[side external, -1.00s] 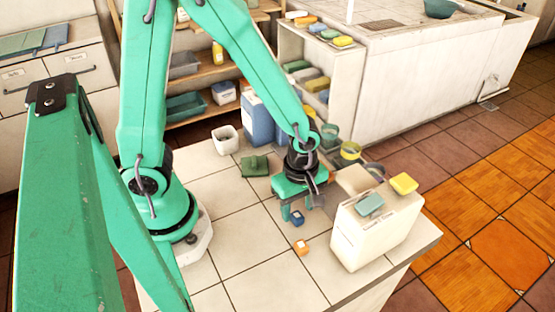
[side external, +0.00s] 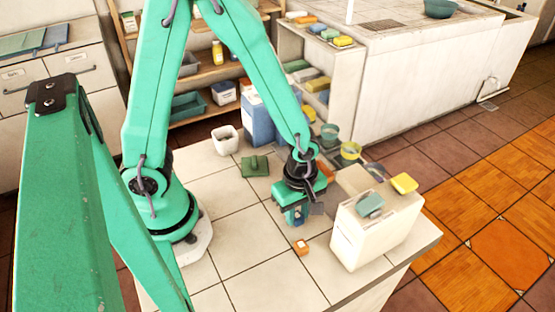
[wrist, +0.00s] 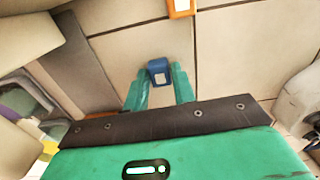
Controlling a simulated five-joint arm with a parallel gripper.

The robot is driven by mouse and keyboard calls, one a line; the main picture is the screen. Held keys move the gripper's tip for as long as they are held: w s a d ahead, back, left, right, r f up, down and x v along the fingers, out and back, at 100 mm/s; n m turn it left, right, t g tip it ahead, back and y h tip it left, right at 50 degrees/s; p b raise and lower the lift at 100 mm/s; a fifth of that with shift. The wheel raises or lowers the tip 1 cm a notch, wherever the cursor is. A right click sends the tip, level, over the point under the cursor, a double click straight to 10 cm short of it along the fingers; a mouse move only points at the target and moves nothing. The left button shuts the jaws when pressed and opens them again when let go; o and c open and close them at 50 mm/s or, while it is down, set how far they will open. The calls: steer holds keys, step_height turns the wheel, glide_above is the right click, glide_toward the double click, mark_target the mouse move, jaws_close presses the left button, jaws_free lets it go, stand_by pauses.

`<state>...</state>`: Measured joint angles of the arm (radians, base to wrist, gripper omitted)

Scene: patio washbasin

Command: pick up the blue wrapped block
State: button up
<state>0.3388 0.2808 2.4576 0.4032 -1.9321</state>
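The blue wrapped block (wrist: 158,71) is small, with a white patch on its face. In the wrist view it sits between the tips of my gripper's two green fingers (wrist: 160,88), one on each side and very close. The frames do not show whether both fingers press on it. In the side view my gripper (side external: 296,214) is low over the tiled counter, and the block (side external: 298,212) is partly hidden by the fingers. I cannot tell whether the block is on the tiles or just off them.
An orange wrapped block (side external: 301,247) lies on the tiles in front of my gripper. A white box (side external: 375,235) with sponges on top stands close on the right. A green pad (side external: 255,166) and white cup (side external: 225,139) lie behind left. The left tiles are clear.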

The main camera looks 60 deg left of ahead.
mark_target(298, 216)
jaws_close()
steer(key=shift+r, duration=0.2)
steer(key=shift+r, duration=1.9)
steer(key=s+d+r, duration=0.7)
steer(key=s, duration=0.2)
steer(key=shift+d, duration=0.2)
steer(key=shift+f, duration=0.1)
